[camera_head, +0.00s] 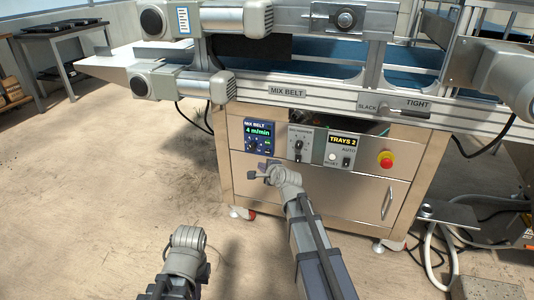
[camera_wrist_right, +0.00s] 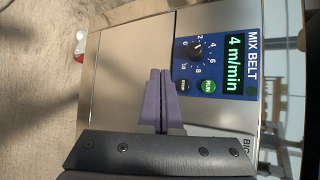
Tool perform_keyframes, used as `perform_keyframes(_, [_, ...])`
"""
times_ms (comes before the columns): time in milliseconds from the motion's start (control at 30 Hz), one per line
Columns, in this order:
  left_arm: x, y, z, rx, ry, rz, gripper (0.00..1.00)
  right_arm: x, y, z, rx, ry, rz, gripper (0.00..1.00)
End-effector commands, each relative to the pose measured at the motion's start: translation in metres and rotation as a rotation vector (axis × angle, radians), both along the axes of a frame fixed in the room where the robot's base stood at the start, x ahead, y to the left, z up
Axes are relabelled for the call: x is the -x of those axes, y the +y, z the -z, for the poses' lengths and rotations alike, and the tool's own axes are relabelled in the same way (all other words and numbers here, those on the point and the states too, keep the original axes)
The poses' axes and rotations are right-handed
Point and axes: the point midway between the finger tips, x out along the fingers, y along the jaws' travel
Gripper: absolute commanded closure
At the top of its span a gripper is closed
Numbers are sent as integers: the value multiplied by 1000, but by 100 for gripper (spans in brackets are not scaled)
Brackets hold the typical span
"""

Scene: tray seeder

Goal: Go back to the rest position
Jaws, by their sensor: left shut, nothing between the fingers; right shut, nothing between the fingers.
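My right gripper (camera_head: 253,172) is in front of the steel cabinet (camera_head: 325,190), just below the blue MIX BELT panel (camera_head: 258,137). In the right wrist view its two purple fingers (camera_wrist_right: 160,73) are together with nothing between them. The panel (camera_wrist_right: 220,60) is beside them there, with its dial, buttons and a display reading 4 m/min. I cannot tell whether the fingertips touch the cabinet. My left gripper (camera_head: 152,291) is low at the bottom edge of the head view, over bare floor, shut and partly cut off; its fingertips are not clear.
A conveyor frame (camera_head: 300,95) with motors runs above the cabinet. A TRAYS panel (camera_head: 342,150), a red stop button (camera_head: 386,159) and a door handle (camera_head: 388,203) are on the cabinet front. Hoses and cables (camera_head: 428,250) lie at right. The floor (camera_head: 90,180) at left is clear.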

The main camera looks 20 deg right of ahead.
Motion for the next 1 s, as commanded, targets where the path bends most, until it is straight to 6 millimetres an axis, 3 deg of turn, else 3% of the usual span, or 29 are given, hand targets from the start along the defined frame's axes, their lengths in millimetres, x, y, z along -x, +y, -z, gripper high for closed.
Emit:
perform_keyframes(167, [0, 0, -5, 0, 0, 0, 100, 5, 10, 0, 35, 21, -36, 100])
perform_keyframes(267, [0, 0, -21, 0, 0, 1, 100, 26, 43, 1, 165, 91, -166, 100])
perform_keyframes(367, [0, 0, -45, -1, 1, 4, 100, 68, 92, 8, 397, 209, -413, 100])
perform_keyframes(400, [0, 0, -55, -1, 1, 5, 100, 91, 111, 11, 506, 260, -537, 100])
perform_keyframes(533, [0, 0, -83, -1, 2, 8, 100, 168, 152, 18, 829, 405, -945, 100])
perform_keyframes(700, [1, 1, -110, -3, 3, 11, 100, 252, 166, 14, 1114, 535, -1396, 100])
perform_keyframes(900, [1, 1, -137, -4, 4, 14, 100, 331, 160, -10, 1309, 651, -1850, 100])
perform_keyframes(933, [1, 1, -142, -4, 4, 14, 100, 338, 159, -16, 1322, 662, -1895, 100])
perform_keyframes(1000, [1, 1, -158, -3, 5, 13, 100, 331, 159, -31, 1313, 658, -1873, 100])
